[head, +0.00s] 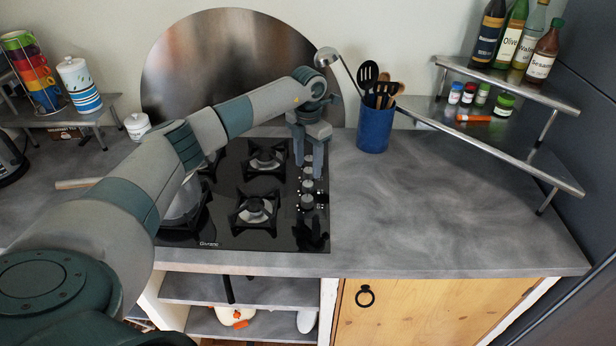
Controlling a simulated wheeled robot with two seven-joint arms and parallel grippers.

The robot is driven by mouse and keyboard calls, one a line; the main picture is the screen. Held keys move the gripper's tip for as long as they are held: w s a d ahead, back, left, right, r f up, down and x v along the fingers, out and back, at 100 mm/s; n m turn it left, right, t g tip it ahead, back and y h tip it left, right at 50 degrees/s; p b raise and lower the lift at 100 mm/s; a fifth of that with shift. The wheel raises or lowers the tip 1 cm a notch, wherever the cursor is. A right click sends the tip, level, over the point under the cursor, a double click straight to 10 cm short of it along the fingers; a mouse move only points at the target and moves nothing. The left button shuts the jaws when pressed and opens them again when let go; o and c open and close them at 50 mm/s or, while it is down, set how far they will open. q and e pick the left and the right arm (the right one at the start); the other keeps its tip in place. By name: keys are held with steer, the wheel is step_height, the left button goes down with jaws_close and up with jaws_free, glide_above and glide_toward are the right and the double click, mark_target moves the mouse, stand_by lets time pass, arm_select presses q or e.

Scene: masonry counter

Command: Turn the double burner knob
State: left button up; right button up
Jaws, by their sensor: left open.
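The black gas hob (225,228) is set in the grey counter. Its silver knobs run in a column along the right side, with one knob (307,202) clear in front of my gripper. My left gripper (308,172) points down over the upper part of the knob column, with its two fingers apart and beside the knobs. I cannot tell whether a finger touches a knob. The gripper partly hides the upper knobs, and I cannot tell which one is the double burner knob. My right gripper is out of view.
Pan supports (254,209) stand on the hob, and a metal pot (184,203) is partly behind my left arm. A blue utensil pot (375,128) stands right of the hob. A tiered metal rack (500,140) holds bottles and jars. The counter at right is clear.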

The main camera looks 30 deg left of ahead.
mark_target(308, 184)
arm_select(q)
step_height(308, 184, down, 6)
steer(key=shift+f+p, duration=0.2)
steer(key=shift+p, duration=0.85)
steer(key=shift+f, duration=0.55)
steer(key=shift+c, duration=0.6)
